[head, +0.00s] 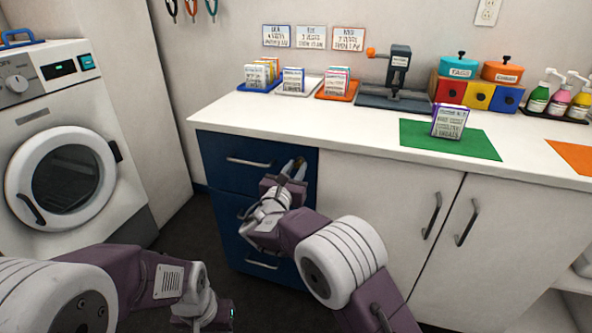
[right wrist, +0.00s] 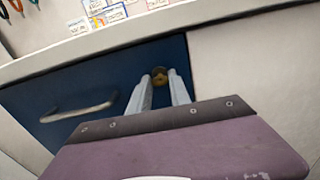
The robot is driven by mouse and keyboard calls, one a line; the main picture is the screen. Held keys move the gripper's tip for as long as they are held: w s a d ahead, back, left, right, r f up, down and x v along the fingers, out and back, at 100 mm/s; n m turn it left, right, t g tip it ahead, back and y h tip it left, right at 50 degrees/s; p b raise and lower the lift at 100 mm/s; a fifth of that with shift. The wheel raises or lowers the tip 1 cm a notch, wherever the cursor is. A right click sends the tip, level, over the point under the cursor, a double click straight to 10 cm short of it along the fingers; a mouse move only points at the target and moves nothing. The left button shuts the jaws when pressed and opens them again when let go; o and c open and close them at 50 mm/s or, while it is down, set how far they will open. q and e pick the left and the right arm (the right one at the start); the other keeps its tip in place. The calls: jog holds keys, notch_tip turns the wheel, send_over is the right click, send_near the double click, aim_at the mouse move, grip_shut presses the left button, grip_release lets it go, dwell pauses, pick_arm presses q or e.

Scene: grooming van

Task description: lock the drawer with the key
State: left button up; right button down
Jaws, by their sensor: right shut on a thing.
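The blue drawer unit (head: 225,178) stands under the counter's left end, and its top drawer looks shut. The top drawer's handle (right wrist: 80,112) shows left of my gripper in the right wrist view. My right gripper (head: 297,166) is at the upper right corner of that drawer front. Its two pale fingers (right wrist: 165,82) are shut on a small brass piece, which I take to be the key (right wrist: 160,77). The key is right at the drawer front; the fingers hide the lock and how deep the key sits. My left gripper (head: 215,315) is low at the bottom edge, its fingers unclear.
The white counter (head: 350,130) overhangs the drawers. On it are card holders, a dark press (head: 397,75), a green mat (head: 480,145) with a card pack, and bottles. White cupboard doors (head: 385,195) are right of the drawers; a washing machine (head: 65,130) stands left. Dark floor lies between.

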jog(key=shift+f+m+b, duration=0.2)
jog(key=shift+m+b, duration=0.3)
jog(key=shift+b, duration=0.1)
jog(key=m+b, duration=1.2)
jog(key=b, duration=0.2)
jog(key=shift+f, duration=0.1)
jog(key=shift+r+m+b, duration=0.2)
jog(key=shift+m+b, duration=1.75)
jog(key=shift+m, duration=0.45)
jog(key=c, duration=1.2)
grip_release()
jog(key=shift+r, duration=0.1)
